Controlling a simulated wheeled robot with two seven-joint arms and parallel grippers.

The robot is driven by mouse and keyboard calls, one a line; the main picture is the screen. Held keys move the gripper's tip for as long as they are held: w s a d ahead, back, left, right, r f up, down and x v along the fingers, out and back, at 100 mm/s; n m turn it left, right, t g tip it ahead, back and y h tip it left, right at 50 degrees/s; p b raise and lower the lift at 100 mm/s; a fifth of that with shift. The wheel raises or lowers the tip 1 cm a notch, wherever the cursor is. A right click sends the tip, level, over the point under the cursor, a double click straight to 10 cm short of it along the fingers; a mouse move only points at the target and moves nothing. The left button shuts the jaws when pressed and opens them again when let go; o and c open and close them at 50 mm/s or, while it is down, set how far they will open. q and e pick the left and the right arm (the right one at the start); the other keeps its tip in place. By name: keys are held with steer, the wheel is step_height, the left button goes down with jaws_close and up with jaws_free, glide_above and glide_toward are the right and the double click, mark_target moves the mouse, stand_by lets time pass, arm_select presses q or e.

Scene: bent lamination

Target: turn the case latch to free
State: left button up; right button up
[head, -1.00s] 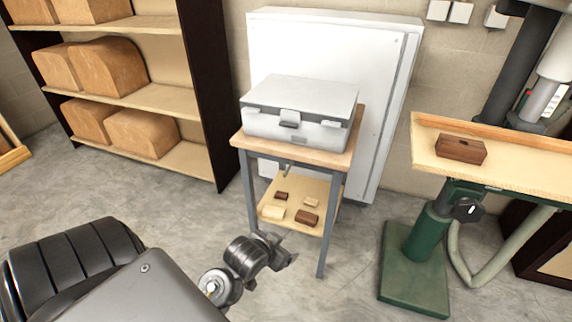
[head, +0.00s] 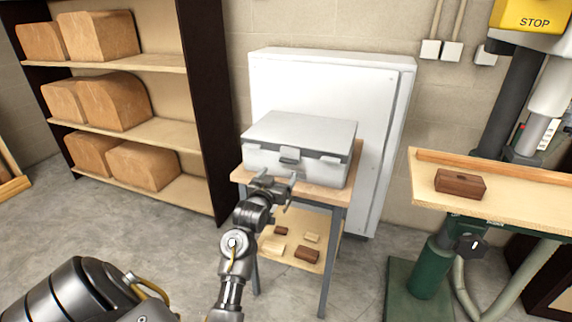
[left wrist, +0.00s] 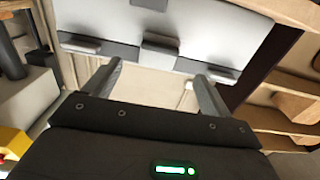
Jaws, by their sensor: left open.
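The grey case (head: 298,140) lies closed on a small table with a wooden top. Its front face carries a central latch (head: 290,155) and a smaller catch on either side. My left gripper (head: 274,182) is open and empty, just in front of and below the case's front face, apart from the latch. In the left wrist view the case (left wrist: 200,38) is across the top, with its latch (left wrist: 158,48) between and beyond the two spread fingers (left wrist: 158,84). My right gripper is not in view.
The table's wooden top (head: 322,196) has a narrow bare strip before the case. Its lower shelf (head: 283,232) holds several small wood blocks. A white cabinet (head: 385,110) stands behind. A green-based machine with a wooden bench (head: 520,180) stands right; shelving (head: 195,100) stands left.

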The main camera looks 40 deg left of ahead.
mark_target(287, 162)
arm_select(q)
steer(key=x, duration=0.7)
steer(key=shift+w+a+f+p, duration=0.1)
steer(key=shift+w+a+p, duration=0.05)
steer(key=shift+w+p, duration=0.2)
steer(key=c, duration=1)
